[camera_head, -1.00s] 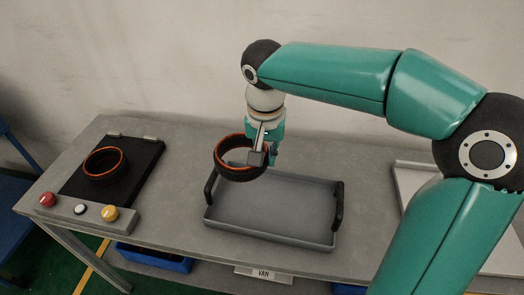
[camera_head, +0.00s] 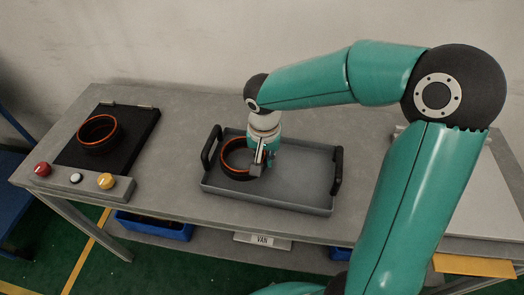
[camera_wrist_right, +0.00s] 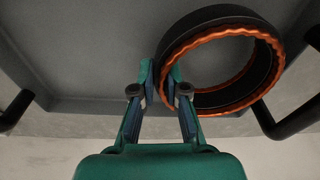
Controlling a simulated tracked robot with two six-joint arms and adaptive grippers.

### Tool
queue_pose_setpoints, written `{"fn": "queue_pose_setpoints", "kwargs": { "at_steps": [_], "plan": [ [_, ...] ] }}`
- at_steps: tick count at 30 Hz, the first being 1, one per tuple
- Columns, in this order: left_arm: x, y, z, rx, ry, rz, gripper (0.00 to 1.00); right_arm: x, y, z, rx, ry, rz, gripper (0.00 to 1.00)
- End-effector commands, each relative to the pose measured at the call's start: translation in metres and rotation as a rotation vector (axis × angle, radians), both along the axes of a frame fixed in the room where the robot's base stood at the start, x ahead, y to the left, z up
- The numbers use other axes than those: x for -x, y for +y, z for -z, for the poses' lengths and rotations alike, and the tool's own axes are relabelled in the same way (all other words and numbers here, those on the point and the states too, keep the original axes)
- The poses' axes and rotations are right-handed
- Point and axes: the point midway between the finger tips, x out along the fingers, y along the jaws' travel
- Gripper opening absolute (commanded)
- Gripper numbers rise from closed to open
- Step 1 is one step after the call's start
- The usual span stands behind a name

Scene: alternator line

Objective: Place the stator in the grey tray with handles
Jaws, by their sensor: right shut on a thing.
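The stator is a black ring with an orange-copper inner edge. In the head view the stator (camera_head: 238,158) is in the left part of the grey tray with black handles (camera_head: 300,190). My right gripper (camera_head: 259,165) is shut on the ring's right wall. In the right wrist view the gripper (camera_wrist_right: 162,75) pinches the wall of the stator (camera_wrist_right: 262,65), with the tray floor (camera_wrist_right: 90,45) behind it. Whether the ring touches the tray floor is hard to tell. My left gripper is not in view.
A second similar ring (camera_head: 98,132) lies on a black plate (camera_head: 135,135) at the left. In front of it is a panel with a red button (camera_head: 42,169), a white one and a yellow one (camera_head: 106,181). Blue bins (camera_head: 155,226) sit below the table.

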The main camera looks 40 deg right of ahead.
Motion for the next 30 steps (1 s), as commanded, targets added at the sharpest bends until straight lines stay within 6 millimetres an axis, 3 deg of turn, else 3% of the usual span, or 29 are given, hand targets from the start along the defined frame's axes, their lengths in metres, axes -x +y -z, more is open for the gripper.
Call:
{"fn": "queue_pose_setpoints", "kwargs": {
  "at_steps": [9, 10, 14, 25, 30],
  "plan": [
    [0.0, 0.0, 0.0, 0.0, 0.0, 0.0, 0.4, -0.001, 0.0, 0.005, -0.001, -0.007, 0.002, 0.0],
    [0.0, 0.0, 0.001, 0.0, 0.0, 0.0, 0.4, 0.0, 0.0, 0.008, -0.001, -0.001, 0.001, 0.16],
    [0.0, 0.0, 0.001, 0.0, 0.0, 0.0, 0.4, 0.0, 0.0, 0.007, -0.001, -0.001, 0.001, 0.38],
    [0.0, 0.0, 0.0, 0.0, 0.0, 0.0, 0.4, 0.0, 0.0, 0.004, -0.001, -0.002, 0.001, 0.38],
    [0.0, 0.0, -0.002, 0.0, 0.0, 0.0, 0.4, 0.0, 0.002, -0.014, 0.0, -0.006, 0.0, 0.38]
  ]
}}
